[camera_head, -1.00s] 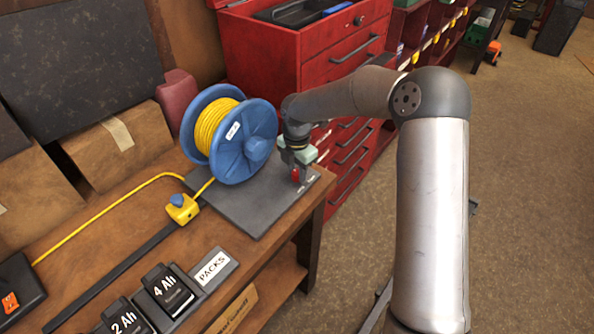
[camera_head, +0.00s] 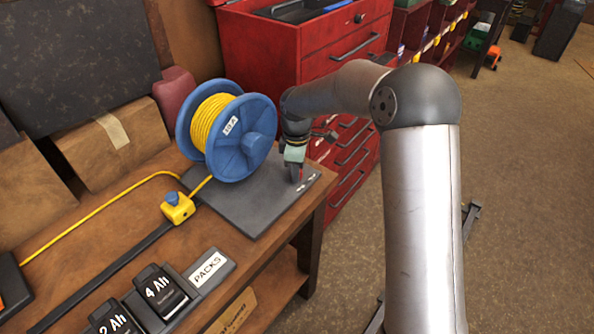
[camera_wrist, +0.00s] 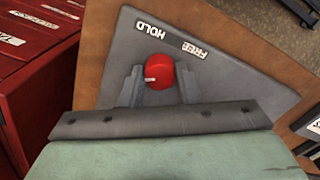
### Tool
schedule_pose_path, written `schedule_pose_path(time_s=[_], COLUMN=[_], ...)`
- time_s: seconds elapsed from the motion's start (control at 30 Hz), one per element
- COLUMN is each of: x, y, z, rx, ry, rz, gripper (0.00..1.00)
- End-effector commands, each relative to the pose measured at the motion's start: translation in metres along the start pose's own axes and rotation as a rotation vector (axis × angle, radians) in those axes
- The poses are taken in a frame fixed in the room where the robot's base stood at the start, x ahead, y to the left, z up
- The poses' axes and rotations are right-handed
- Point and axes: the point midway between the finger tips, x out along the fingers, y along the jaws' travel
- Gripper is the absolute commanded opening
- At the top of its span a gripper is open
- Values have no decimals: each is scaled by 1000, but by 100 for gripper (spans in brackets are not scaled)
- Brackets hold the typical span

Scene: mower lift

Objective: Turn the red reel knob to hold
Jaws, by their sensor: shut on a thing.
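The red reel knob (camera_wrist: 161,69) stands on a dark grey plate (camera_wrist: 222,72) in the wrist view. A short white mark shows on its left side. The printed labels HOLD (camera_wrist: 152,30) and FREE (camera_wrist: 195,49) lie just above it, HOLD to the left of FREE. My gripper (camera_wrist: 159,80) is shut on the knob, one finger on each side. In the head view my gripper (camera_head: 296,172) points down at the plate's right part and mostly hides the knob. The blue reel (camera_head: 241,150) with yellow cord stands left of it.
A yellow cord guide (camera_head: 177,208) sits on the wooden bench (camera_head: 100,240) left of the plate. Battery packs (camera_head: 160,293) stand in front. A red tool chest (camera_head: 262,55) is behind the arm. Open floor lies to the right.

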Motion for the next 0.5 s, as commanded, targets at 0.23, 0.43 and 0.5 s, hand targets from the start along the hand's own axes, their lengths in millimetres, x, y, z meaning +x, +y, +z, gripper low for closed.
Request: schedule_pose_path(time_s=[0.23,0.43,0.5], x=[0,-1,-1], y=[0,1,1], z=[-1,-1,-1], rx=[184,284,309], ry=[2,2,2], rz=[3,3,3], gripper=[7,7,7])
